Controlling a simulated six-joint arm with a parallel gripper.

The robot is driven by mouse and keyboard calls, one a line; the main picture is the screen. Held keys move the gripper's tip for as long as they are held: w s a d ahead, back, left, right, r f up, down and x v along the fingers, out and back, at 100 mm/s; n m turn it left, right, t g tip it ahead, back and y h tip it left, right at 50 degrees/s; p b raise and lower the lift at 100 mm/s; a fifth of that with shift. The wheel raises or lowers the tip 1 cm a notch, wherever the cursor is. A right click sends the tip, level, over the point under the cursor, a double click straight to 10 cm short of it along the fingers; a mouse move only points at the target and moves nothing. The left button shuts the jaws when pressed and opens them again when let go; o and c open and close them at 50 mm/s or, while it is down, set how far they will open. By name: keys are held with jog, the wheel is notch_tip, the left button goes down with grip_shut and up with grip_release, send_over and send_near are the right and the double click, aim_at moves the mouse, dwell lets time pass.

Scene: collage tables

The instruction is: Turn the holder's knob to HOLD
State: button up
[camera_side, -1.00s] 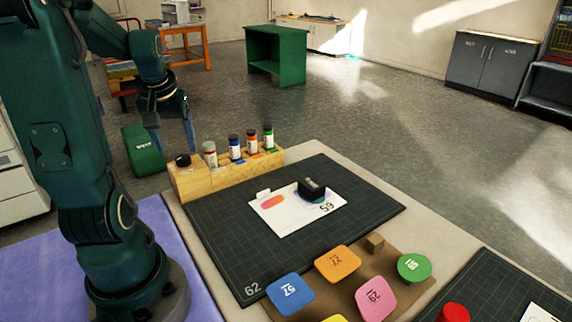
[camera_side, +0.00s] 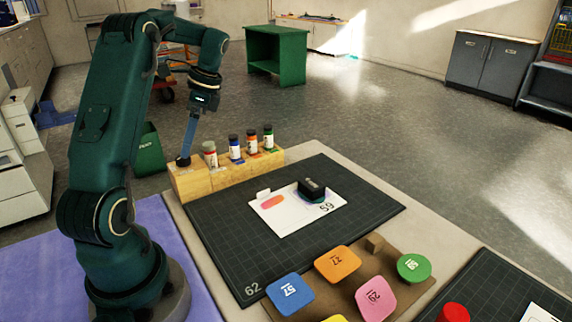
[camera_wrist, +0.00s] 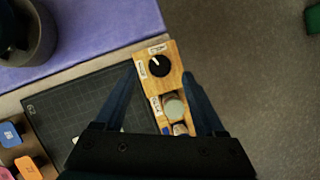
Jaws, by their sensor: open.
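The holder is a light wooden block (camera_side: 191,185) at the far left corner of the dark mat. It also shows in the wrist view (camera_wrist: 174,82). Its black round knob (camera_wrist: 160,66) has a white pointer line and sits on the block's end, with small white labels beside it. The labels' words are too small to read. In the side view the knob (camera_side: 183,161) is partly hidden by my gripper (camera_side: 186,153). In the wrist view my open gripper (camera_wrist: 163,80) has one finger on each side of the block, with nothing between the tips clearly gripped.
Several capped bottles (camera_side: 235,148) stand in the holder beside the knob. A white card (camera_side: 290,218) with a black block (camera_side: 311,189) lies on the dark mat (camera_side: 230,240). Coloured numbered pieces (camera_side: 337,264) lie on a brown board at the front.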

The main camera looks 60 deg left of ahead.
jog(key=shift+x, duration=1.75)
grip_shut()
jog(key=m, duration=0.2)
jog(key=m+t+y, duration=0.1)
jog(key=m, duration=0.1)
jog(key=shift+s+d+m+y, duration=0.1)
jog(key=shift+m+y, duration=0.2)
grip_release()
jog(key=shift+v, duration=2.55)
jog(key=shift+d, duration=0.1)
